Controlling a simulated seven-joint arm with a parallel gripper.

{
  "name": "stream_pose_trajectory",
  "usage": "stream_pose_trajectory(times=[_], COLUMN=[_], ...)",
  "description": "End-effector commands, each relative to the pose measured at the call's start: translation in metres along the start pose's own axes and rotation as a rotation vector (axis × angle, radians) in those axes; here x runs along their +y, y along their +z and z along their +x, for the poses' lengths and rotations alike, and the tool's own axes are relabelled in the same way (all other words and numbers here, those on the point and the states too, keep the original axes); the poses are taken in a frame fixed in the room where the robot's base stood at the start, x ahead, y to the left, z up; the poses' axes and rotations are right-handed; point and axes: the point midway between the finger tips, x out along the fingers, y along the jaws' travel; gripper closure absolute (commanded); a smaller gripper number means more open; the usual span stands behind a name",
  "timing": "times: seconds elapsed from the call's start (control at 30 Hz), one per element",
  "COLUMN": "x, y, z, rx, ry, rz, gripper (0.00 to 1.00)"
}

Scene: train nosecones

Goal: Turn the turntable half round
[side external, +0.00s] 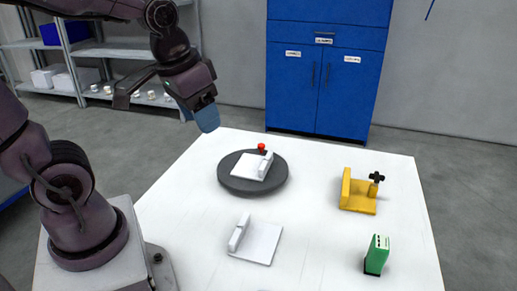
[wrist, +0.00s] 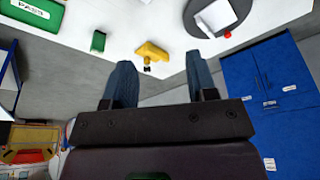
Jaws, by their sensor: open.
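The turntable (side external: 228,181) is a dark grey round disc on the white table. A white plate with a raised block (side external: 252,166) lies on it, and a red knob (side external: 261,146) stands at its far edge. The turntable also shows at the top right of the wrist view (wrist: 240,12), partly cut off by the frame edge. My gripper (wrist: 161,76) is open and empty, with its two blue fingers apart. In the side external view its blue fingertip (side external: 207,118) is above and left of the turntable, clear of it.
A second white plate with a block (side external: 260,244) lies in front of the turntable. A yellow bracket with a black knob (side external: 359,194) and a green block (side external: 377,254) stand to the right. A blue cabinet (side external: 326,70) stands behind the table (side external: 320,240).

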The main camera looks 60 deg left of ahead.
Motion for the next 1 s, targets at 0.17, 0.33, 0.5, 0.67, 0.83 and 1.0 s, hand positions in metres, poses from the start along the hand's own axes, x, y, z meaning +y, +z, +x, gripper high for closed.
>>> stream_pose_trajectory(times=[0.17, 0.33, 0.5, 0.67, 0.83, 1.0], x=[-0.037, -0.08, -0.132, -0.176, -0.2, -0.206], y=[-0.046, -0.086, -0.118, -0.142, -0.182, -0.196], z=[0.041, 0.091, 0.152, 0.204, 0.222, 0.222], rx=[-0.097, -0.133, -0.131, -0.081, 0.045, 0.103], ry=[-0.026, -0.03, -0.024, -0.024, -0.049, -0.071], rz=[-0.11, -0.188, -0.252, -0.286, -0.251, -0.213], gripper=[0.48, 0.48, 0.48, 0.48, 0.48, 0.48])
